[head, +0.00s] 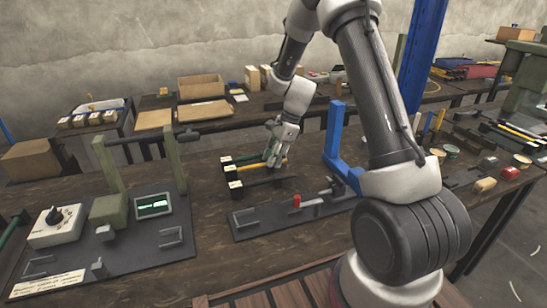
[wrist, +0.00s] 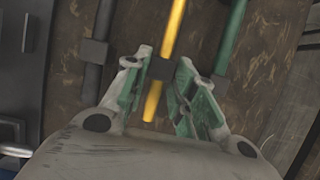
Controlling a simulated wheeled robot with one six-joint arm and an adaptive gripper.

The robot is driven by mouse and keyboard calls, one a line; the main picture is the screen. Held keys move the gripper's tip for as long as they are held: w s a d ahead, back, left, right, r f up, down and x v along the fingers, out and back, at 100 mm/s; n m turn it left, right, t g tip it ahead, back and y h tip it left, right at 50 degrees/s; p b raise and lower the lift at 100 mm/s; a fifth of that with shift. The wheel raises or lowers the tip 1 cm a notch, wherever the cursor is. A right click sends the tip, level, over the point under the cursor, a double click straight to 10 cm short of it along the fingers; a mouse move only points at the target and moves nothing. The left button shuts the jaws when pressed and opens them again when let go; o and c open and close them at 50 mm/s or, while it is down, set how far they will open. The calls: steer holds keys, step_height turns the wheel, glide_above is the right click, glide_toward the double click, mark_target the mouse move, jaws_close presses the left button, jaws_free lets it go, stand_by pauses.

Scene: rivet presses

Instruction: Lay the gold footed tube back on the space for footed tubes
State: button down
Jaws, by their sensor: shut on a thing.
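The gold footed tube (wrist: 176,28) runs between the two fingers of my gripper (wrist: 161,66) in the wrist view, with a dark foot block at the fingertips. My gripper is shut on it. In the head view my gripper (head: 272,160) points down over the bench at the row of footed tubes. A green footed tube (wrist: 232,38) lies to the right of the gold one in the wrist view, and a dark footed tube (wrist: 102,28) to the left. All three look roughly parallel. Whether the gold tube touches the bench is hard to tell.
A dark plate (head: 252,224) with a red-topped part lies in front of the tubes. A blue upright frame (head: 333,135) stands to their right.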

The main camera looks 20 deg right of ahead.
steer(key=shift+f, duration=0.5)
steer(key=c, duration=1.1)
jaws_free()
steer(key=v, duration=1.2)
